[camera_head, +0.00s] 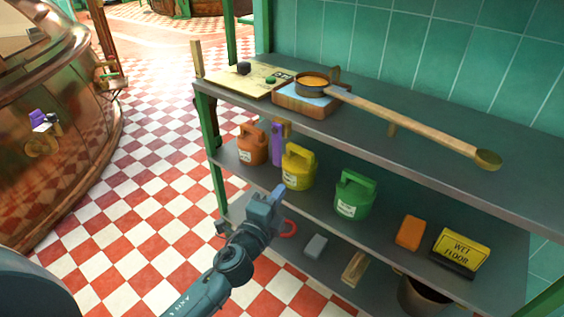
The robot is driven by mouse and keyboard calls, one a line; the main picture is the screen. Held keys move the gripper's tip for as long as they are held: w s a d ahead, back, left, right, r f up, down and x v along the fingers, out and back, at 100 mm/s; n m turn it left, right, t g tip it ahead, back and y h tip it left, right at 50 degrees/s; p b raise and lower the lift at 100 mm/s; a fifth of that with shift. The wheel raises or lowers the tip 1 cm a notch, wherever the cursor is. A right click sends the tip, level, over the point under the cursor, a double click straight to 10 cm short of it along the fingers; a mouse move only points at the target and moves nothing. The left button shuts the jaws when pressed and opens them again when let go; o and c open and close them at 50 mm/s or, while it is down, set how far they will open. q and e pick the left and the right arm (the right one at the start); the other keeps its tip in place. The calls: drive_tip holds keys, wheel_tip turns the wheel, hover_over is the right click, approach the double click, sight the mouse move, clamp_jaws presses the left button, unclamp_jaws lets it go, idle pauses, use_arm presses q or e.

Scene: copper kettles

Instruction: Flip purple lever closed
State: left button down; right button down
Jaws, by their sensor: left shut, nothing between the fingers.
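A small purple part (37,116), which looks like the purple lever, sits on the side of the large copper kettle (60,80) at the far left. It is small in view, and I cannot tell its exact position. My left gripper (275,192) is shut and empty. It is in the lower middle of the view, in front of the shelf unit and well to the right of the purple part, not touching it. My right gripper is not in view.
A grey shelf unit (420,150) fills the right, holding a long-handled ladle (400,122), orange (252,146), yellow (298,168) and green (353,195) cans, and a wet floor sign (462,250). Open checkered floor (150,200) lies between kettle and shelves.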

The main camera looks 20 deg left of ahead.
sight(280, 163)
use_arm(q)
drive_tip(key=w+a, duration=0.1)
drive_tip(key=w, duration=0.2)
drive_tip(key=w+a, duration=0.1)
drive_tip(key=w, duration=0.7)
drive_tip(key=shift+w+a, duration=0.2)
drive_tip(key=shift+a, duration=0.2)
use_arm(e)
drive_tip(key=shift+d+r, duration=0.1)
use_arm(q)
drive_tip(key=shift+b, duration=0.35)
drive_tip(key=shift+a+f, duration=0.1)
drive_tip(key=shift+f, duration=0.05)
drive_tip(key=shift+a+m+b, duration=0.1)
drive_tip(key=shift+m+b, duration=0.2)
drive_tip(key=shift+b, duration=0.05)
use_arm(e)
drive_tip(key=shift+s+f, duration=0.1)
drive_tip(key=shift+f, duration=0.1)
use_arm(q)
drive_tip(key=shift+w, duration=0.1)
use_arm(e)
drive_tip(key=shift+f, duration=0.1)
